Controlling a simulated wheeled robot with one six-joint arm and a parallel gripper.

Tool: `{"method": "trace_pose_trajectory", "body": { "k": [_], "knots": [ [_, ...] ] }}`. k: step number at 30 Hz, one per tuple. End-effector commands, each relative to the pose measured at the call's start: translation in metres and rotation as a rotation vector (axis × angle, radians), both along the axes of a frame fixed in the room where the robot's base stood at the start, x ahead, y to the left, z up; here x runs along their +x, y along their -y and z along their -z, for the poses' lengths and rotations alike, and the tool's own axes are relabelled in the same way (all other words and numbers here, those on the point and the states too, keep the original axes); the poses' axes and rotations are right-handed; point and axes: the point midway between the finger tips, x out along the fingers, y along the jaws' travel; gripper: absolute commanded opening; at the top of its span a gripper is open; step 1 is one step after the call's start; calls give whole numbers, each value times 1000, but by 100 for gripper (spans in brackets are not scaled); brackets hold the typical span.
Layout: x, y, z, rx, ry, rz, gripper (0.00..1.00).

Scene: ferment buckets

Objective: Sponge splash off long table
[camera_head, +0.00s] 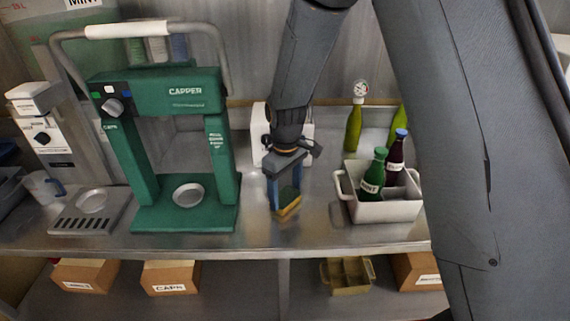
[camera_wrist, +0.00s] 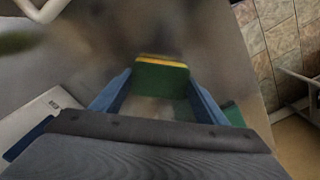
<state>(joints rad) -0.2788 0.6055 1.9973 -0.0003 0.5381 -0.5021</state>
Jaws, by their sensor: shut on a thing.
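My gripper (camera_head: 284,203) points down over the long metal table (camera_head: 300,238), between the green capper and the white crate. It is shut on a sponge (camera_head: 290,196), green with a yellow layer. In the wrist view the sponge (camera_wrist: 161,76) sits between the two blue fingers of my gripper (camera_wrist: 157,95). Whether the sponge touches the table or is just above it, I cannot tell. No splash shows clearly; a faint brownish patch on the steel right of the sponge may be a stain or a reflection.
The green capper (camera_head: 165,95) stands left of my gripper. A white crate (camera_head: 385,210) with bottles stands right, with a green bottle (camera_head: 354,130) behind it. A white device (camera_head: 262,135) is behind my gripper. Boxes (camera_head: 170,277) sit on the shelf below. The table front is clear.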

Motion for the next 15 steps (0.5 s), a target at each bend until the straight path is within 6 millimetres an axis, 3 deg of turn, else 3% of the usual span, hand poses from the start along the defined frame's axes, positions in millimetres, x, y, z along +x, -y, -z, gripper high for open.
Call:
{"method": "trace_pose_trajectory", "body": {
  "k": [2,5,15],
  "knots": [
    [1,1,1,0,0,1,46],
    [2,2,-22,1,4,4,46],
    [1,5,-51,0,0,9,46]
  ]
}}
